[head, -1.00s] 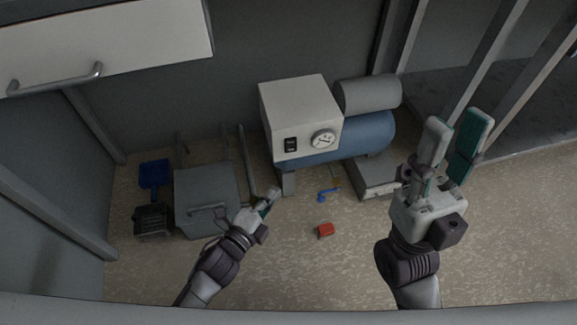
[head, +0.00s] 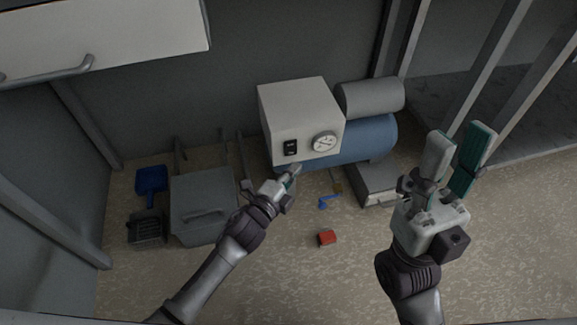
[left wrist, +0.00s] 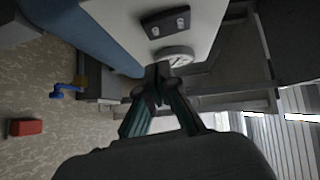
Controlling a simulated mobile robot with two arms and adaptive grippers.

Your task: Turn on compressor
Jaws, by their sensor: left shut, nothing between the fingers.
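The compressor has a white box (head: 300,108) with a black switch (head: 290,147) and a round gauge (head: 324,141) on its front, above a blue tank (head: 365,140). In the left wrist view the switch (left wrist: 166,22) and the gauge (left wrist: 174,55) show just beyond my fingers. My left gripper (head: 295,170) is shut and empty, a little below the switch in the head view; I see no clear contact. It also shows in the left wrist view (left wrist: 158,88). My right gripper (head: 458,145) is open and empty at the right, away from the compressor.
A grey bin (head: 203,190), a blue dustpan (head: 151,182) and a dark basket (head: 147,228) stand at the left. A red block (head: 327,238) and a blue tool (head: 328,201) lie on the floor. A white cabinet (head: 110,35) hangs upper left. The front floor is mostly clear.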

